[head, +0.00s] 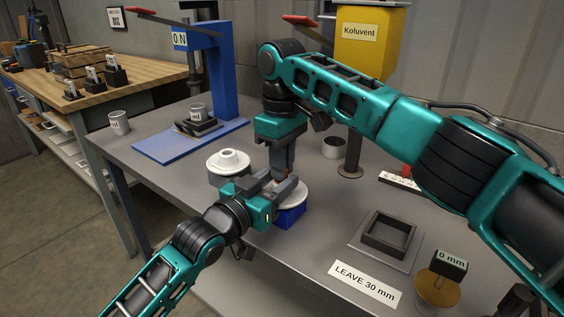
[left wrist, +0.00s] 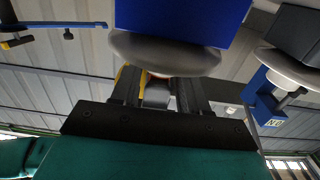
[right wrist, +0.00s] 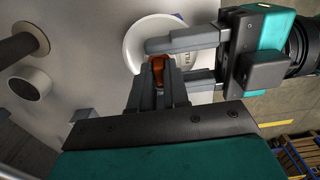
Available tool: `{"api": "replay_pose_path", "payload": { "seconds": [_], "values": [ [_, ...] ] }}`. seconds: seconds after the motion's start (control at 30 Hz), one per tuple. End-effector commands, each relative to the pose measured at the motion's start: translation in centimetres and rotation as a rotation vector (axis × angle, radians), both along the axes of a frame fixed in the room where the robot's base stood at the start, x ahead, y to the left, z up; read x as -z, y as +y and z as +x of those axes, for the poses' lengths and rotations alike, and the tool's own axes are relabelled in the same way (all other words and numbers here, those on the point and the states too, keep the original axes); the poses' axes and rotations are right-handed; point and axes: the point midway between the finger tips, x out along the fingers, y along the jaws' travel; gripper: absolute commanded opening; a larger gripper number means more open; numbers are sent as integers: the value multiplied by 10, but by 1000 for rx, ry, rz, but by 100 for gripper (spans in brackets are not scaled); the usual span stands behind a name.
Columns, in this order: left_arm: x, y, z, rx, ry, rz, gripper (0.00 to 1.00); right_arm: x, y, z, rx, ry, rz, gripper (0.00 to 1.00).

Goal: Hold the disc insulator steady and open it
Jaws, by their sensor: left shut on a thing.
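The disc insulator (head: 298,194), a white disc, sits on a blue block (head: 291,216) in the middle of the bench. In the right wrist view the disc (right wrist: 138,42) is partly covered by fingers. My left gripper (head: 282,188) reaches in level from the left, shut on the insulator's middle part above the disc. My right gripper (head: 284,172) points down from above, close to the left fingers. A small orange-brown piece (right wrist: 157,68) shows between its fingertips in the right wrist view; I cannot tell whether they press on it.
Another white disc (head: 228,161) stands close by on the left. A blue stand (head: 222,85) with a cup is behind it. A yellow Koluvent box (head: 365,45) is at the back. A dark square frame (head: 387,234) and a "LEAVE 30 mm" sign (head: 364,286) lie at front right.

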Motion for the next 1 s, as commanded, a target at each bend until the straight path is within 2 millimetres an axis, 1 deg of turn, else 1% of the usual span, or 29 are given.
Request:
{"api": "replay_pose_path", "payload": {
  "seconds": [0.03,0.13,0.17,1.0],
  "values": [
    [1,0,0,1,1,1,0,0,0,0,0,0,0,10],
    [1,0,0,1,1,1,0,0,0,0,0,0,0,0],
    [1,0,0,1,1,1,0,0,0,0,0,0,0,0],
    [1,0,0,1,1,1,0,-2,0,0,0,-1,0,0]
  ]
}}
